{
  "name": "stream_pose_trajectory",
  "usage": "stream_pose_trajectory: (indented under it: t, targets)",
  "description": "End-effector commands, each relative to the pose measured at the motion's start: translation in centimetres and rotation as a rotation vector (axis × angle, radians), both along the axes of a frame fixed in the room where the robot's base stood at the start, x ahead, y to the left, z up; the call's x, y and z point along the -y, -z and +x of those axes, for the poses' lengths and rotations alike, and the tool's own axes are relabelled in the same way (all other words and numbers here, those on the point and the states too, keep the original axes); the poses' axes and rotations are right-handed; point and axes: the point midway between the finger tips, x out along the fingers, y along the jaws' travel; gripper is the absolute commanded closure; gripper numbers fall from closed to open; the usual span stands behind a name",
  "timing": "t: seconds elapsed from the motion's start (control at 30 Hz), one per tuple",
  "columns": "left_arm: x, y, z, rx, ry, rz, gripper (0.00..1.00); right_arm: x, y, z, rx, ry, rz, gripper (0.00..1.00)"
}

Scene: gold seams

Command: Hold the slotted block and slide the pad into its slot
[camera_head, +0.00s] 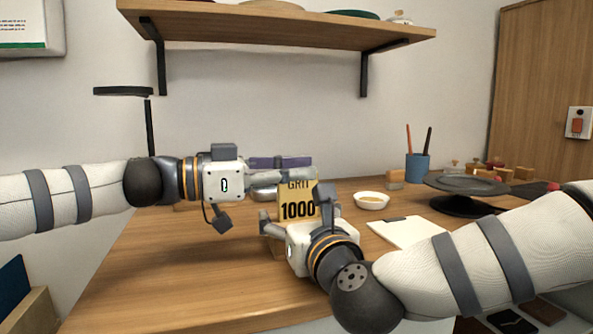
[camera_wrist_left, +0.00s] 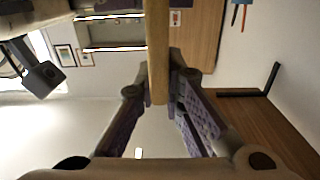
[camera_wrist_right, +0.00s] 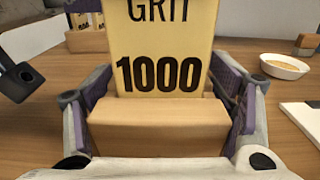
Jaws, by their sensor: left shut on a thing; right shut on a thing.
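The pad (camera_head: 298,202) is a flat yellow piece marked GRIT 1000, held upright. It shows edge-on as a tan strip in the left wrist view (camera_wrist_left: 158,45). My left gripper (camera_head: 284,170) is shut on its upper part. The slotted block (camera_wrist_right: 158,126) is pale wood, and my right gripper (camera_wrist_right: 160,112) is shut on it from both sides, low over the table. In the right wrist view the pad (camera_wrist_right: 160,45) stands over the block, its lower edge meeting the block's top. The slot is hidden, so I cannot tell whether the pad is inside it.
A white bowl (camera_head: 371,200), a clipboard with white paper (camera_head: 409,232) and a dark round stand (camera_head: 466,187) are to the right on the table. A blue cup (camera_head: 417,167) with sticks stands behind. A shelf (camera_head: 280,24) hangs above. The table's front left (camera_head: 180,285) is clear.

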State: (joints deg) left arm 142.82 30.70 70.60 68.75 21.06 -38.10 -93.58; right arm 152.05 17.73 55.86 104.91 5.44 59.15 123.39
Motion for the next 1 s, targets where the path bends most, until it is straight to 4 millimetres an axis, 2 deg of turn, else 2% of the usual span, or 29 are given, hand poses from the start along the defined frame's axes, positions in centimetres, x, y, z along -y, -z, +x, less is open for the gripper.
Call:
stream_pose_trajectory:
  t: [0.6, 1.0]
  targets:
    - [0.0, 1.2, 0.0, 0.000, 0.001, 0.000, 1.00, 0.0, 0.0, 0.0, 0.000, 0.000, 0.000, 0.58]
    - [0.0, 1.2, 0.0, 0.000, 0.000, 0.000, 1.00, 0.0, 0.0, 0.0, 0.000, 0.000, 0.000, 0.58]
